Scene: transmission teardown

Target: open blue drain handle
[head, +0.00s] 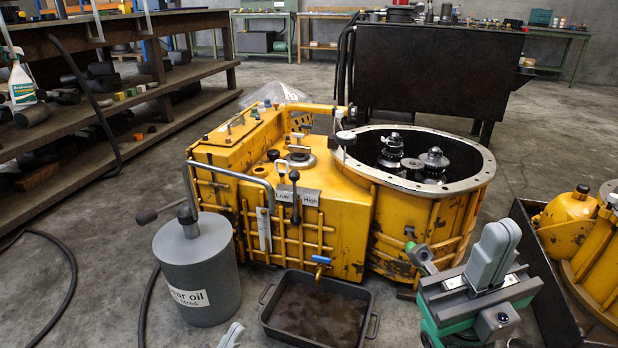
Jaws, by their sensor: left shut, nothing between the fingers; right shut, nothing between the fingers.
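The blue drain handle (321,260) is a small lever on a drain valve low on the front of the yellow transmission housing (340,200). It appears to lie roughly level, across the short spout below it. A dark drain pan (372,326) with side handles stands on the floor under the valve; its inside looks brown. My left gripper (233,334) shows only its pale fingertips at the bottom edge, shut and empty, left of the pan and below the handle.
A grey gear oil can (195,275) with a pump stands left of the housing. A dark crate (540,270) with yellow parts is at the right. A shelf bench (110,35) lines the left, and a black cart (440,75) stands behind. Floor between can and pan is narrow.

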